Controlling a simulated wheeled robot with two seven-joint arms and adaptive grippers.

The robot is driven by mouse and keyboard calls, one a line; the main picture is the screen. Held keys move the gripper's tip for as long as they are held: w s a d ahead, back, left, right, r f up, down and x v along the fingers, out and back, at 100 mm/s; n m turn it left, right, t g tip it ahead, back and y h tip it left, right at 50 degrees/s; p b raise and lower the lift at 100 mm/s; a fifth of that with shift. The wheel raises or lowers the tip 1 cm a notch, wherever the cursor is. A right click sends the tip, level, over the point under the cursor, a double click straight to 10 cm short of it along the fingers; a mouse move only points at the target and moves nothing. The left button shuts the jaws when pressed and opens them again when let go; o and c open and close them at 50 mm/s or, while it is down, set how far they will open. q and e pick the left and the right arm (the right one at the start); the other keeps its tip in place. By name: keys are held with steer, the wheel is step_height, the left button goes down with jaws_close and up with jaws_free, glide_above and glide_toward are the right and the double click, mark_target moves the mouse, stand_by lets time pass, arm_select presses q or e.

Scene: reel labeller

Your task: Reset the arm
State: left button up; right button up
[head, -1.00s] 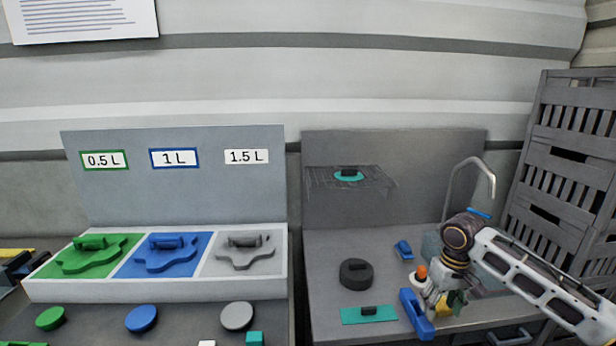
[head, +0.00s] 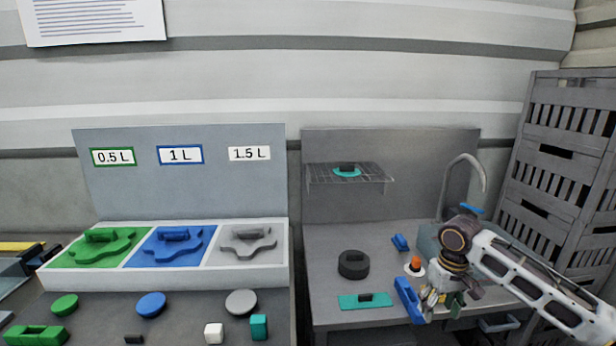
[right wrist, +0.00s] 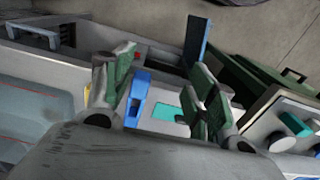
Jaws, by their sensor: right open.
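My right arm comes in from the right in the head view. Its gripper (head: 440,300) hangs over the front edge of the right-hand grey worktop (head: 325,255), beside a blue block-like item (head: 408,300). In the right wrist view the two green-padded fingers of this gripper (right wrist: 165,95) stand wide apart with nothing held between them. The blue item (right wrist: 137,97) and a teal plate (right wrist: 170,112) show beyond the fingers. My left gripper is not clearly seen in any view.
A black round part (head: 353,265), a teal plate with a black knob (head: 365,301), an orange-topped item (head: 414,266) and a sink tap (head: 465,160) are on the right worktop. A wire shelf (head: 370,178) hangs behind. A three-part tray (head: 130,276) stands left. Grey crates (head: 560,160) stand right.

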steer(key=s+a+f+n+t+y, duration=0.1)
steer(key=s+a+f+n, duration=0.1)
steer(key=s+a+f, duration=0.6)
steer(key=s+a+f+n+t+y, duration=0.15)
steer(key=s+a+f, duration=0.4)
steer(key=a, duration=0.55)
steer(key=shift+s+d+f+m+t+h, duration=0.55)
steer(key=shift+s+d+f+m+h, duration=0.65)
steer(key=shift+s+d, duration=3.05)
steer(key=s+f+g, duration=0.1)
steer(key=s+f, duration=0.2)
steer(key=f, duration=2.9)
steer(key=s+d+f+g, duration=0.1)
steer(key=s+d+f, duration=0.2)
steer(key=s+f, duration=1.7)
steer(key=s, duration=0.2)
steer(key=shift+s+d+f+g, duration=0.15)
steer(key=shift+s+f+g, duration=0.1)
steer(key=shift+s+g, duration=0.05)
